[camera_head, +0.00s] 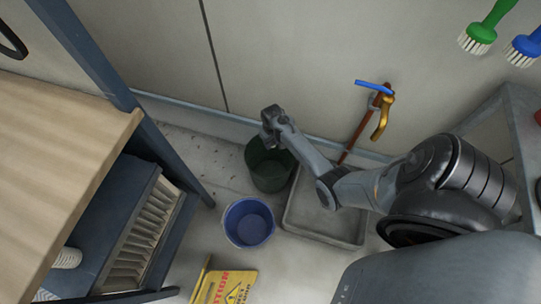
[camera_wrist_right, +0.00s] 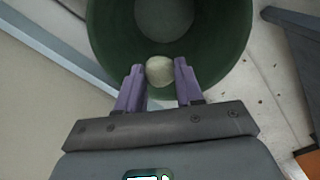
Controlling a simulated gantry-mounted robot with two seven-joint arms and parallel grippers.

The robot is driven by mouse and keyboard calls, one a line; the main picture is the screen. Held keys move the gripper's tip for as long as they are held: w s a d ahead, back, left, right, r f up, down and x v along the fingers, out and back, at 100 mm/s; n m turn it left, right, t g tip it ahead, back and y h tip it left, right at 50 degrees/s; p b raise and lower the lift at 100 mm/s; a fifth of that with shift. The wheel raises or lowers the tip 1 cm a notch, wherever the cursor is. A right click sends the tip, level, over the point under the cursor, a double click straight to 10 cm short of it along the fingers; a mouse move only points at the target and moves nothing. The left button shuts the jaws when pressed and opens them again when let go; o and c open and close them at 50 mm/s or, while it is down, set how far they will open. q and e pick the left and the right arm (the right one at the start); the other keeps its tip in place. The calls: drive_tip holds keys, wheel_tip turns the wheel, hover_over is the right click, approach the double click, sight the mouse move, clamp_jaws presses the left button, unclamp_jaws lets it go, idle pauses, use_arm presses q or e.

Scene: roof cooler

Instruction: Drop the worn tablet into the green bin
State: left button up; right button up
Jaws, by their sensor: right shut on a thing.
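The worn tablet (camera_wrist_right: 159,70) is a small, pale, rounded piece between the purple fingers of my right gripper (camera_wrist_right: 159,78) in the right wrist view. My right gripper is shut on it. The green bin (camera_wrist_right: 235,25) is right below and ahead, and the tablet shows over its open mouth. In the head view the dark green bin (camera_head: 268,175) stands on the floor by the wall. My right gripper (camera_head: 268,125) is above its mouth there, and the tablet cannot be made out. My left gripper is not in view.
A blue bucket (camera_head: 248,222) stands in front of the bin. A grey floor basin (camera_head: 315,232) lies to the right, under a brass tap (camera_head: 382,118). A yellow caution sign (camera_head: 228,287) is at the bottom. A wooden-topped bench (camera_head: 55,150) fills the left.

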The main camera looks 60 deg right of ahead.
drive_tip(key=o, duration=1.1)
wheel_tip(320, 180, up, 11)
drive_tip(key=p, duration=0.6)
drive_tip(key=shift+f+p, duration=0.1)
drive_tip(key=shift+p, duration=0.2)
